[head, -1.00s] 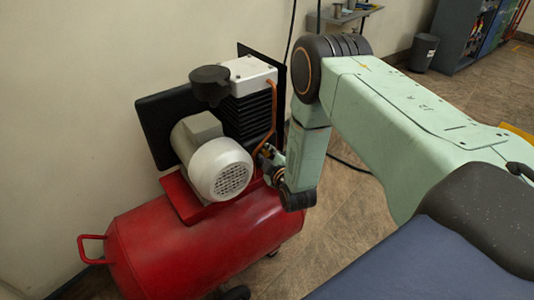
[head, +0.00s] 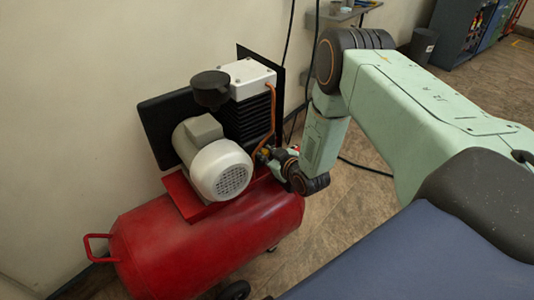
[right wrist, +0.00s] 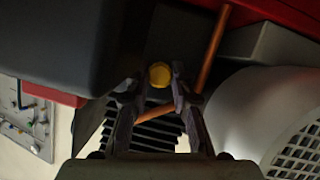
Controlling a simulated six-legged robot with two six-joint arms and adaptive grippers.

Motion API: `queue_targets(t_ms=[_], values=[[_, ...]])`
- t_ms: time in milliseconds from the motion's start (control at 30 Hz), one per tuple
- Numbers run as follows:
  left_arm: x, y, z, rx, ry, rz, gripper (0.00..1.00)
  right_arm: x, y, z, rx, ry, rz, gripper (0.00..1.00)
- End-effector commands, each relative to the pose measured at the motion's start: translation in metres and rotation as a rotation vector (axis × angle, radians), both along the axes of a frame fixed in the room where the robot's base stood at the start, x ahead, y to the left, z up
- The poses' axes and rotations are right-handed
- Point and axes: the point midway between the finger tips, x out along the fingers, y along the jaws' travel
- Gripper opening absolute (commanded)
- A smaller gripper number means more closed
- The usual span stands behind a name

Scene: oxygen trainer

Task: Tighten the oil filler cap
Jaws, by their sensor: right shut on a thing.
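The oil filler cap (right wrist: 159,74) is a small round yellow cap low on the compressor pump, seen end-on in the right wrist view. In the head view it is a small yellow spot (head: 262,156) beside the copper pipe, partly covered by my gripper. My right gripper (right wrist: 156,92) has its two dark fingers on either side of the cap and is shut on it. In the head view the gripper (head: 268,155) reaches in from the right at the pump's base. My left gripper is not in view.
A copper pipe (right wrist: 206,60) runs close beside the right finger. The pale motor (head: 220,170) and the red tank (head: 200,245) are near the gripper. The black-finned pump with a white top (head: 247,75) stands above. Open floor lies to the right.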

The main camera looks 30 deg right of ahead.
Motion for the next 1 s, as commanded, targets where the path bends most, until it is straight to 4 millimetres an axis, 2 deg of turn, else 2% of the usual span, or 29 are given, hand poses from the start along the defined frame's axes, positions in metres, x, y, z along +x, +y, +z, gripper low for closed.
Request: queue_targets(t_ms=[500,533,767,1000], values=[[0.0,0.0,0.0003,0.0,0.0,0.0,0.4,-0.0012,0.0,-0.0013,0.019,0.005,0.0,0.0],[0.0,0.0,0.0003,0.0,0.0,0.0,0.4,-0.0012,0.0,-0.0013,0.019,0.005,0.0,0.25],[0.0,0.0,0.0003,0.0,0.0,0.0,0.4,-0.0006,-0.0001,-0.0006,0.019,0.004,0.0,0.45],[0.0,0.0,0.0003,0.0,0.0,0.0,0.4,-0.0002,-0.0001,-0.0002,0.017,0.001,0.0,0.46]])
